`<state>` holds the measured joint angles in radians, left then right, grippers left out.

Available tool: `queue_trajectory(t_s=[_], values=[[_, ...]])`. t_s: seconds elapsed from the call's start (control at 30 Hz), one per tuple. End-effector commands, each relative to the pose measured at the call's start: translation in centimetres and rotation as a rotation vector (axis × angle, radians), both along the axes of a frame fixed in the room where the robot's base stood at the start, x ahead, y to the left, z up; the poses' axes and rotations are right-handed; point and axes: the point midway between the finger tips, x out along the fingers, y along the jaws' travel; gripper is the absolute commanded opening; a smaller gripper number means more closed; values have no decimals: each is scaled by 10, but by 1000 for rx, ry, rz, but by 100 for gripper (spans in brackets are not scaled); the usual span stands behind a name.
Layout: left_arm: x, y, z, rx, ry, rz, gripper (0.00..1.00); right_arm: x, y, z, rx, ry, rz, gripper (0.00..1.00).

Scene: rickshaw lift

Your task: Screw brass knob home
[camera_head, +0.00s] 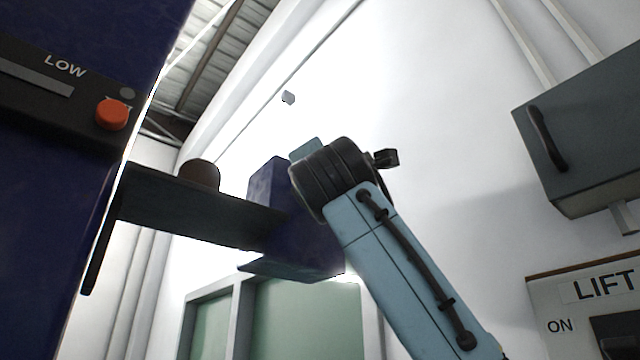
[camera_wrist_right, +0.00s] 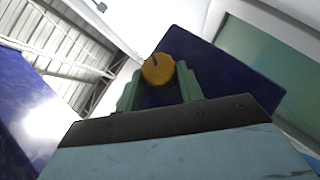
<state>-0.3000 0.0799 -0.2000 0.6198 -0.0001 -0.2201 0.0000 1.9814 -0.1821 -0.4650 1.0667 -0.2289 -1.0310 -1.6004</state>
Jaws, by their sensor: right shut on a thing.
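The brass knob (camera_wrist_right: 157,69) is a round yellow-gold disc with a dark mark near its top edge. In the right wrist view it sits between the two green fingers of my right gripper (camera_wrist_right: 159,82), which is shut on it. Behind the knob is a dark blue plate (camera_wrist_right: 225,75). In the head view my right arm reaches up to a dark blue block (camera_head: 267,185) on the end of a dark beam (camera_head: 195,208). The knob is hidden there behind the wrist and block. The knob's thread and any gap behind it are hidden. My left gripper is out of view.
A blue column (camera_head: 60,200) with a "LOW" label and an orange button (camera_head: 111,114) stands at the left. A grey box with a handle (camera_head: 580,130) hangs at the right, above a "LIFT" panel (camera_head: 560,310). Open space lies between my arm and that box.

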Motion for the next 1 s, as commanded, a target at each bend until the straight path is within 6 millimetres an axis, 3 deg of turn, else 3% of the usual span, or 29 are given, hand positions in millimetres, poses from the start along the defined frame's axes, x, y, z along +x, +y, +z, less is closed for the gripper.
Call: queue_trajectory(t_s=[0.17, 0.2, 0.37, 0.73, 1.0], values=[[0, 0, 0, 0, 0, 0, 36, 0, 0, 0, 2, -1, 3, 14], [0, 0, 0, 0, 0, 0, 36, 0, 0, 0, 0, -2, 3, 38], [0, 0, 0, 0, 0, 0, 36, 0, 0, 0, 0, -1, 2, 59], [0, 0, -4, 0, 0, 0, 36, -4, 0, -3, -1, -2, 1, 59], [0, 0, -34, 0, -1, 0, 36, -39, -1, -27, 0, -5, 3, 59]])
